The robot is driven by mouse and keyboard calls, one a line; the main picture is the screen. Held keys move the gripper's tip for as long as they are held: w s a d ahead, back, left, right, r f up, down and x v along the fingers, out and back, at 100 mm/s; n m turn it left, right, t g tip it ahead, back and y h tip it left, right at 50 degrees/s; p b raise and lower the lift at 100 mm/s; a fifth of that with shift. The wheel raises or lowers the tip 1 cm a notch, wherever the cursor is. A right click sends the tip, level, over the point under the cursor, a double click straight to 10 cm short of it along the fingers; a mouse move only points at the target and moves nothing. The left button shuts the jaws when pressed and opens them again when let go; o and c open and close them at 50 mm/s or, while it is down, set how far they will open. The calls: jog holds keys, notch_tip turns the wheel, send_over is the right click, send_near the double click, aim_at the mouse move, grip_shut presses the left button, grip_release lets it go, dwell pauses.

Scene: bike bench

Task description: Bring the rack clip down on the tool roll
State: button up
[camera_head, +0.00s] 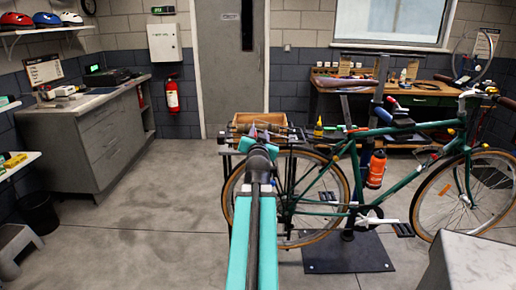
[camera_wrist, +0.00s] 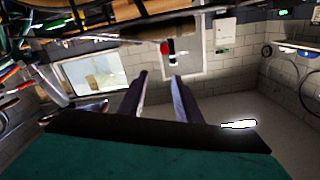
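The green bicycle's rear rack (camera_head: 300,139) stands above the back wheel in the head view, partly behind my arm. My gripper (camera_head: 262,134) is beside the rack's left part in this view. Its two fingers stand apart in the wrist view (camera_wrist: 158,92), with nothing visible between their tips. I cannot make out the rack clip or the tool roll with certainty in either view. The wrist picture is upside down, and dark and tan bars cross its top edge. A small red and dark piece shows beyond the fingertips, and I cannot tell what it is.
An open wooden box (camera_head: 264,121) is behind the gripper. The bicycle (camera_head: 415,135) hangs on a stand with a black floor plate (camera_head: 345,254). A workbench (camera_head: 430,98) is behind it. A grey cabinet (camera_head: 100,140) is at left. The floor between cabinet and bicycle is clear.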

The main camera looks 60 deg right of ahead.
jog(key=shift+f+b+v, duration=0.2)
jog(key=shift+b+v, duration=0.85)
jog(key=shift+b, duration=2.75)
jog(key=b+v, duration=0.5)
jog(key=b, duration=0.4)
jog(key=shift+a+r, duration=0.15)
jog(key=shift+a, duration=0.1)
